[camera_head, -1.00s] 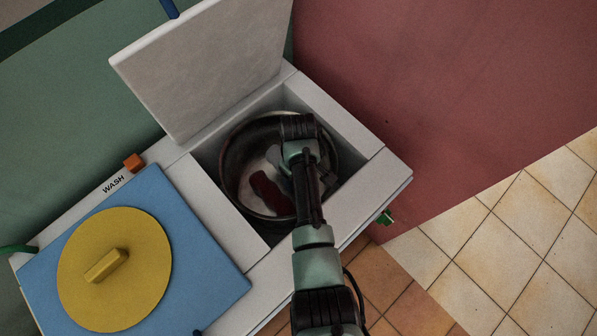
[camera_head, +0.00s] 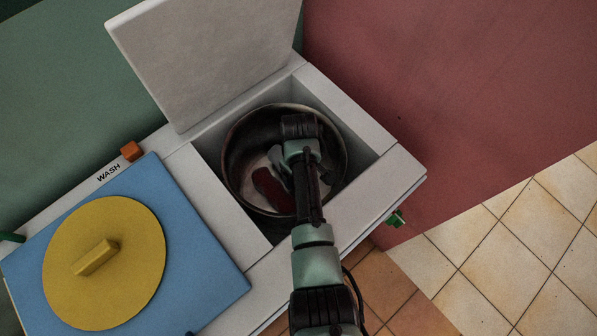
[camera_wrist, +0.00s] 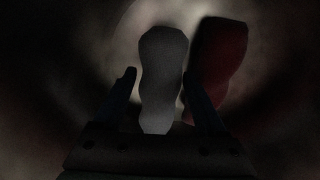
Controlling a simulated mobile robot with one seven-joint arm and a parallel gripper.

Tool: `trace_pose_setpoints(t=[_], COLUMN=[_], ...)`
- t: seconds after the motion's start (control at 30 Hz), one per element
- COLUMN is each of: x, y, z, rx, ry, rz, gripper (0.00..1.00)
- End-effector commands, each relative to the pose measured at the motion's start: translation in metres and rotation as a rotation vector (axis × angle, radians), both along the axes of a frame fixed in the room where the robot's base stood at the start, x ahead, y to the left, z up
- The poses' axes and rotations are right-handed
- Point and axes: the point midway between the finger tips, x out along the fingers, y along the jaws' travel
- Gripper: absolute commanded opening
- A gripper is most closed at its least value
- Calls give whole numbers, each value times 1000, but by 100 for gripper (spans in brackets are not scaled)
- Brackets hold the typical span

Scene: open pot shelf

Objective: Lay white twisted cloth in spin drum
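The spin drum (camera_head: 235,140) is a round dark metal tub with its lid up. My gripper (camera_wrist: 160,76) reaches down into it. In the wrist view, the white twisted cloth (camera_wrist: 162,65) lies between my two fingers, with dark gaps beside it, so the fingers look open around it. In the head view, a grey-white piece of it (camera_head: 277,157) shows inside the drum, left of my wrist; the rest and my fingertips are hidden behind my arm. Whether the cloth touches the drum floor is hard to tell in the dark.
A dark red cloth (camera_head: 270,188) lies in the drum beside the white one; it also shows in the wrist view (camera_wrist: 218,62). The raised lid (camera_head: 215,55) stands behind. A blue panel with a yellow round cover (camera_head: 105,265) is at left, a red wall (camera_head: 450,90) at right.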

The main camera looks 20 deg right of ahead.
Motion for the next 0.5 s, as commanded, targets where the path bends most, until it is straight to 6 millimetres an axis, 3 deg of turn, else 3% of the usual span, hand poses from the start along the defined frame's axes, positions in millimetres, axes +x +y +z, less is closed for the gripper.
trace_pose_setpoints(t=[0.03, 0.1, 0.13, 0.37, 0.5], x=[-21, -21, -21, -22, -21], y=[-5, -5, -5, -4, -4], z=[-24, -24, -24, -25, -15], rx=[21, 21, 21, 22, 19], ry=[36, 36, 36, 38, 33], rz=[-21, -21, -21, -21, -19], gripper=[86, 99, 100, 100, 100])
